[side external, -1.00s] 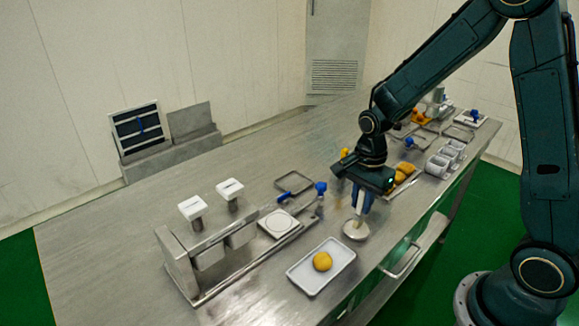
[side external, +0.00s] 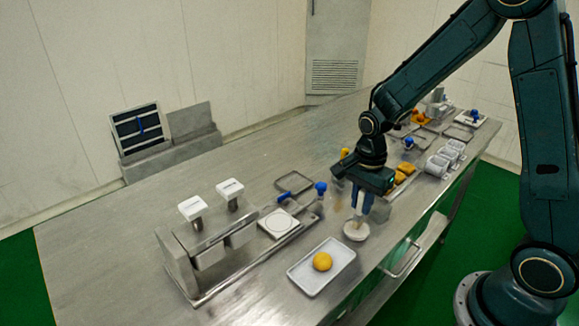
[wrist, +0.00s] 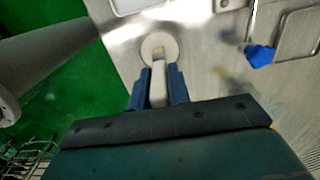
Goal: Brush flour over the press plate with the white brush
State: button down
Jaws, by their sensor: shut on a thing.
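My gripper (side external: 362,201) points down near the table's front edge, its blue fingers shut on the white brush (wrist: 158,88). In the wrist view the brush's pale handle stands between the fingers. Its lower end is over or in a round white dish (side external: 356,231), which also shows in the wrist view (wrist: 160,42); I cannot tell whether the bristles touch it. The press plate, a white square with a ring mark (side external: 279,223), lies on the press machine (side external: 180,263) to the left of my gripper, apart from the brush.
A white tray (side external: 301,281) with a yellow dough ball (side external: 322,261) lies at the front, left of the dish. A blue-handled tool (side external: 320,188) and a wire frame (side external: 294,182) lie behind. White cups (side external: 438,166) stand to the right. The table's left back is clear.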

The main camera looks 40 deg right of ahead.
jog(key=shift+f, duration=0.55)
dwell(1.6)
jog(key=shift+r, duration=0.1)
jog(key=shift+r, duration=3.5)
jog(key=shift+w, duration=0.15)
jog(key=w+a+f+n, duration=0.2)
jog(key=w+n, duration=0.3)
jog(key=n, duration=0.4)
jog(key=w+a+f+n, duration=0.2)
jog(key=w+n, duration=0.2)
jog(key=n, duration=0.5)
jog(key=shift+w, duration=0.4)
jog(key=shift+a+f, duration=0.1)
jog(key=shift+a, duration=0.05)
jog(key=w+a+r, duration=0.1)
jog(key=a+r, duration=0.5)
jog(key=a, duration=0.5)
jog(key=shift+w+r, duration=0.2)
jog(key=shift+r, duration=0.2)
